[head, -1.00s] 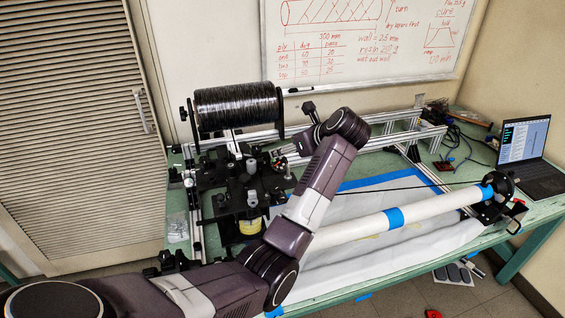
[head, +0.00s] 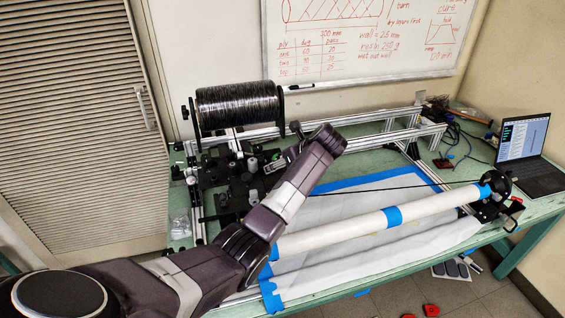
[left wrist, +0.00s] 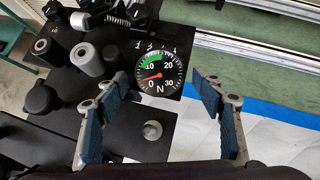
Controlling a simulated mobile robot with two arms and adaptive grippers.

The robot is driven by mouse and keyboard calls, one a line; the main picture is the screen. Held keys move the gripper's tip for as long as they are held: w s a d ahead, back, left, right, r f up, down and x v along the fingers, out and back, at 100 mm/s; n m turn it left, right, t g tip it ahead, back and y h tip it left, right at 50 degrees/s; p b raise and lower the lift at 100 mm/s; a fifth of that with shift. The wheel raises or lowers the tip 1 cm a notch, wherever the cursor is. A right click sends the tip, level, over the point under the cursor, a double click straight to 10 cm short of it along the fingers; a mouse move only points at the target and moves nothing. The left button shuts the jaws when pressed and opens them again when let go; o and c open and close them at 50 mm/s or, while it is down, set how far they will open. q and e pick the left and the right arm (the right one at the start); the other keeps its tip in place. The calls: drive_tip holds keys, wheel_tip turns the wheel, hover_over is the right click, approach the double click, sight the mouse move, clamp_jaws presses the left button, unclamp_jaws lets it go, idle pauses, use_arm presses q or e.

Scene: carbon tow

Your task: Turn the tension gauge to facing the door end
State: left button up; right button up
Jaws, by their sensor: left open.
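The tension gauge (left wrist: 160,75) is a round black dial with white numerals, a green band and a red needle near the low end. It shows in the left wrist view beside a black plate with rollers, its numerals nearly upright there. My left gripper (left wrist: 162,90) is open, its blue-padded fingers on either side of the dial in that view, with nothing between them gripped. In the head view the left gripper (head: 273,166) is small beside the roller unit, and I cannot make out the dial face. The louvred door (head: 70,110) stands at the left. My right gripper is out of view.
A black tow spool (head: 238,108) sits behind the rollers (left wrist: 88,58). A white tube (head: 350,225) with blue tape crosses the right of the green bench, above white sheeting. Aluminium rails (head: 390,142) run along the back. A laptop (head: 527,150) is at the right.

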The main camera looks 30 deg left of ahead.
use_arm(q)
drive_tip(key=c, duration=1.2)
drive_tip(key=shift+o, duration=0.2)
drive_tip(key=shift+w+d+r+b, duration=0.15)
drive_tip(key=shift+w+d+b, duration=0.1)
drive_tip(key=shift+w+b, duration=0.15)
drive_tip(key=shift+w+d+r+m+t+b, duration=0.1)
drive_tip(key=shift+w+r+m+t+b, duration=0.25)
drive_tip(key=shift+m+t+b, duration=0.25)
drive_tip(key=shift+b, duration=0.3)
drive_tip(key=shift+s+a+f+m+h+b, duration=0.25)
drive_tip(key=shift+s+m+h+b, duration=0.05)
drive_tip(key=shift+s, duration=0.1)
drive_tip(key=shift+s+a+f+m+t+h, duration=0.15)
drive_tip(key=shift+s+a+m+t+h, duration=0.2)
drive_tip(key=shift+s+m, duration=0.2)
